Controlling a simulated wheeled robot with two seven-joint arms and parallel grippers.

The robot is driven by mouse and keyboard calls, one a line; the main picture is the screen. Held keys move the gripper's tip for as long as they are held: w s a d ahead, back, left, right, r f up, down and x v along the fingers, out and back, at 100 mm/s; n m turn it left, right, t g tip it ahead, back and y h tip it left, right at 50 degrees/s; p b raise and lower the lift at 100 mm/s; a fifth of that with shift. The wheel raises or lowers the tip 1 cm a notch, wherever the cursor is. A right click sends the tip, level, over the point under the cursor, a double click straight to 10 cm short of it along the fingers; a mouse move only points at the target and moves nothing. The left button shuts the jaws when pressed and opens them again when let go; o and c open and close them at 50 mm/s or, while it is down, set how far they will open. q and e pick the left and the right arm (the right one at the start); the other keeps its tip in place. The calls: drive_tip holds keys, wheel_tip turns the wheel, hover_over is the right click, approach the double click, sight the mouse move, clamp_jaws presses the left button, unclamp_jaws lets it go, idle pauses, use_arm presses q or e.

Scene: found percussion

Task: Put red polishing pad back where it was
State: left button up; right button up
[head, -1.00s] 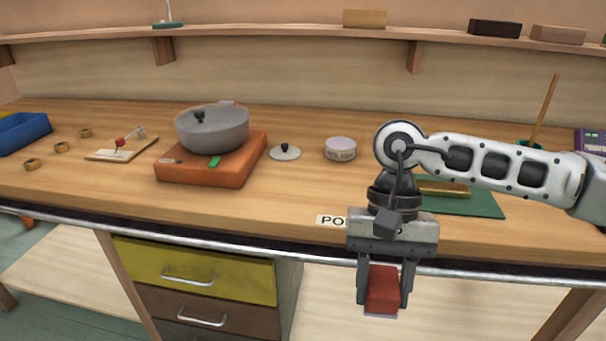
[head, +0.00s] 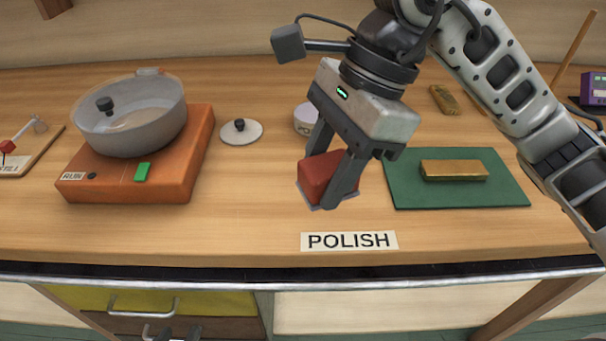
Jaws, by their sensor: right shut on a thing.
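The red polishing pad (head: 318,175) is a red block with a thin greyish layer along its lower edge. My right gripper (head: 326,193) is shut on it, with the fingers tilted down to the left. The pad appears over the bench, behind the POLISH label (head: 349,241) and left of the green mat (head: 400,195). I cannot tell whether it touches the wood. Part of the pad is hidden by a finger. My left gripper (head: 172,333) shows only as dark tips at the bottom edge, in front of the drawers, and its opening is unclear.
A gold bar (head: 453,170) lies on the mat. A white tin (head: 305,118) stands just behind my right gripper. A lid (head: 241,131) and an orange base (head: 185,165) with a grey pot (head: 130,120) are to the left. Wood around the label is clear.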

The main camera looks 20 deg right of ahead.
drive_tip(key=w+f, duration=0.2)
drive_tip(key=w, duration=0.3)
hover_over(296, 199)
drive_tip(key=d, duration=0.2)
drive_tip(key=f, duration=0.5)
drive_tip(key=shift+s+a+p, duration=0.1)
drive_tip(key=shift+a+p, duration=0.15)
drive_tip(key=shift+p, duration=0.1)
drive_tip(key=f, duration=0.3)
drive_tip(key=shift+w+f+p, duration=0.15)
drive_tip(key=shift+w+p, duration=0.1)
drive_tip(key=shift+p, duration=0.15)
use_arm(q)
drive_tip(key=shift+s+a, duration=0.1)
drive_tip(key=shift+a, duration=0.05)
use_arm(e)
drive_tip(key=shift+f, duration=0.25)
drive_tip(key=shift+f+b, duration=0.25)
drive_tip(key=shift+b, duration=0.05)
drive_tip(key=o, duration=0.9)
use_arm(q)
drive_tip(key=shift+r, duration=0.2)
use_arm(e)
drive_tip(key=shift+o, duration=0.2)
drive_tip(key=shift+r, duration=0.1)
use_arm(q)
drive_tip(key=shift+r, duration=0.1)
